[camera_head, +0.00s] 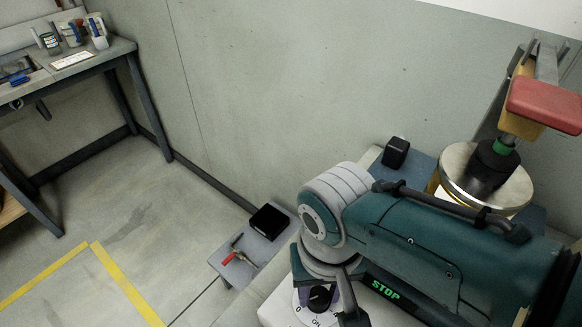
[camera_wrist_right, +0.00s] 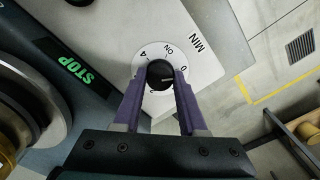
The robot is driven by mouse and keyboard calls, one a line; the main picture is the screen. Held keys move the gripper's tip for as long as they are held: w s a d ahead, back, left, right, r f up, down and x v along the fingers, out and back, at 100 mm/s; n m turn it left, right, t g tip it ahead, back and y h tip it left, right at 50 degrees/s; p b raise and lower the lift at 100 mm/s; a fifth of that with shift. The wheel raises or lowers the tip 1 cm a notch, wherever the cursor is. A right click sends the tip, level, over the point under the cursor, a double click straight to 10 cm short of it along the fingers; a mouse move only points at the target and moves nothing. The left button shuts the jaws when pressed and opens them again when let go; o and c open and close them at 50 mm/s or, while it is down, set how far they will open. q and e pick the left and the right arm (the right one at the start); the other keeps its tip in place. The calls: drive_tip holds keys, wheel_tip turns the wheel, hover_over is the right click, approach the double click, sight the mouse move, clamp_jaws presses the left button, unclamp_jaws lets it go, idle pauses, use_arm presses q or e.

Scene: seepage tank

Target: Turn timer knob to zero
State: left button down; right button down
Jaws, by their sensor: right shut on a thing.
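The black timer knob (camera_wrist_right: 159,73) sits in the middle of a round white dial (camera_wrist_right: 150,52) marked 0, ON and other figures, with MIN printed beside it. My right gripper (camera_wrist_right: 158,80) is shut on the knob, with one purple finger on each side. A pale line on the knob points to the right in the wrist view, roughly toward the side of the 0; whether it lines up exactly I cannot tell. In the head view the knob (camera_head: 320,296) shows partly behind my right gripper (camera_head: 328,291). My left gripper is not in view.
A green STOP display (camera_head: 385,289) is beside my right arm. A metal cylinder with a red-topped clamp (camera_head: 545,105) stands at the right. A low grey stand holds a black box (camera_head: 269,221) and a red-handled tool (camera_head: 236,256).

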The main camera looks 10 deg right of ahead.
sight(319, 296)
idle(0.5)
drive_tip(key=shift+c, duration=2.3)
unclamp_jaws()
wheel_tip(319, 296, up, 8)
drive_tip(key=p, duration=0.4)
drive_tip(key=shift+r, duration=0.25)
drive_tip(key=shift+r+p, duration=0.4)
drive_tip(key=shift+r, duration=0.3)
